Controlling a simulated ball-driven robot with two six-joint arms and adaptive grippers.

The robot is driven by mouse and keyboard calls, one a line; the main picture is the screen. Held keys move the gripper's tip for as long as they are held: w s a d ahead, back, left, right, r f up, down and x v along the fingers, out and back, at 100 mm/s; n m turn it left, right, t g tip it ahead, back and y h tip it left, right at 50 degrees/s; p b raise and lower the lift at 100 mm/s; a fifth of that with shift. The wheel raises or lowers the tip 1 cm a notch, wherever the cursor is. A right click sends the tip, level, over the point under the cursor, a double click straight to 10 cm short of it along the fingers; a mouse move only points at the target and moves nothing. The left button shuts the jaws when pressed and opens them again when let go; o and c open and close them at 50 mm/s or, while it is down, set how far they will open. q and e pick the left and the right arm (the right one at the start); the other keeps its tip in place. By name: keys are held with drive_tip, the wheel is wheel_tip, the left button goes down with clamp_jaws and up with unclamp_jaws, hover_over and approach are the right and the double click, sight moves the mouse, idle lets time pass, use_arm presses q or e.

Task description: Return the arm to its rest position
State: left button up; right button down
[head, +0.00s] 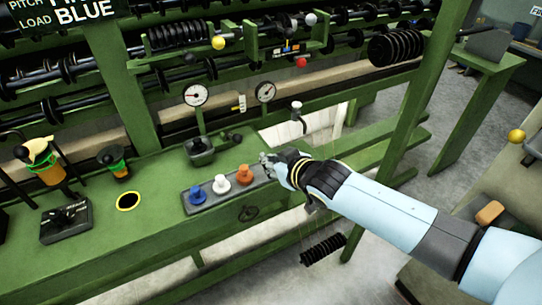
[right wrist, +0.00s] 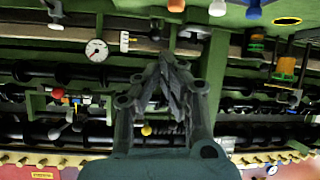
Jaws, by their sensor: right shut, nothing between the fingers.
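My right arm (head: 385,209) reaches in from the right, a pale blue forearm with a dark wrist. My right gripper (head: 268,160) is over the green bench, close to the right end of a grey panel with blue, white and orange knobs. In the right wrist view, the right gripper (right wrist: 168,62) is shut, its fingertips together with nothing between them. Beside the gripper in the head view is the orange knob (head: 244,173); whether they touch I cannot tell. My left gripper is not in view.
Gauges (head: 195,95) stand behind. A green post (head: 412,110) rises behind my right arm. Grey floor shows right.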

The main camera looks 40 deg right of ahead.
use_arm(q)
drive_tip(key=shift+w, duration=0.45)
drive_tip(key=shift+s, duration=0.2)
